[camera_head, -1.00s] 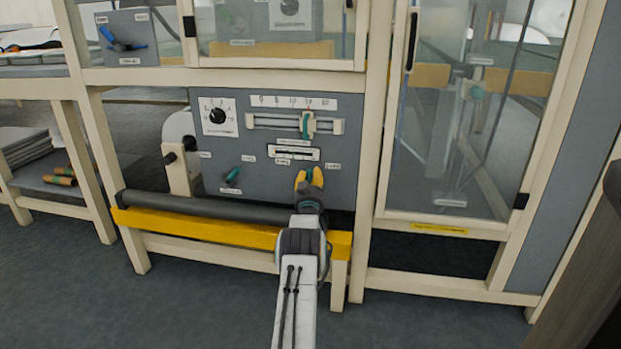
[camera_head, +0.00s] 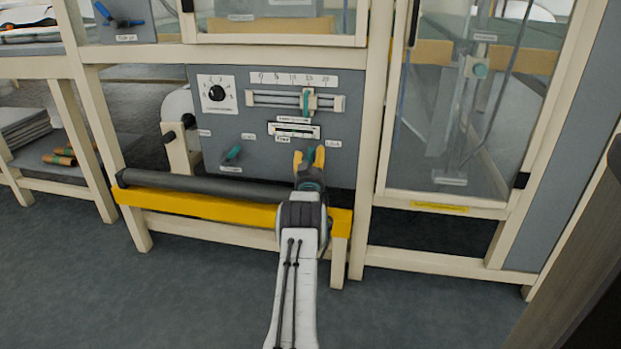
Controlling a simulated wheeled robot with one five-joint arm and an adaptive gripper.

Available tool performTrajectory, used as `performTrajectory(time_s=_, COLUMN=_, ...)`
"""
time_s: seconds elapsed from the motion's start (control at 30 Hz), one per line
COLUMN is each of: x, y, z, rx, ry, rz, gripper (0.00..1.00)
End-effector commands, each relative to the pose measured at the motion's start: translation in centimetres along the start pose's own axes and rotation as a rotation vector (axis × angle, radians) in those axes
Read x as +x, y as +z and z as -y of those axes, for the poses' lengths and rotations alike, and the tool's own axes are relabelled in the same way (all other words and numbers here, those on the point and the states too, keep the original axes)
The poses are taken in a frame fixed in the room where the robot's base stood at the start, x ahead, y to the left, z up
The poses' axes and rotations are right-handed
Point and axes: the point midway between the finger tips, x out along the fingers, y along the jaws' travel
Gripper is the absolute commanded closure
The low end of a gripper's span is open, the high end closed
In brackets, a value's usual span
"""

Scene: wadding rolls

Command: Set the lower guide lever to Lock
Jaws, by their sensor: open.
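A small teal lever (camera_head: 232,153) sits low on the left of the grey control panel (camera_head: 258,165), tilted up to the right. Small labels lie to its left, right and below; their words are too small to read. My gripper (camera_head: 308,158) has its yellow fingers apart, pointing at the panel's lower right part. It is well to the right of the teal lever, between two other labels. Whatever is on the panel directly behind the gripper is hidden, so I cannot tell whether another lever is there or which is the lower guide lever.
Above are a black dial (camera_head: 216,93), a slider with a teal handle (camera_head: 306,101) and a slotted plate (camera_head: 294,130). A dark roller (camera_head: 215,184) and yellow bar (camera_head: 190,205) run across the front below the panel. A glass door (camera_head: 465,120) stands right.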

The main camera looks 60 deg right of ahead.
Motion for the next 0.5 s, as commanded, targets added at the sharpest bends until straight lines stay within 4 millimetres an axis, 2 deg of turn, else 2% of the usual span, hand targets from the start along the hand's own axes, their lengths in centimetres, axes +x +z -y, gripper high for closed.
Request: performTrajectory(time_s=0.5, x=-5.8, y=0.0, z=-0.1, rx=0.0, ry=0.001, rz=0.003, gripper=0.42)
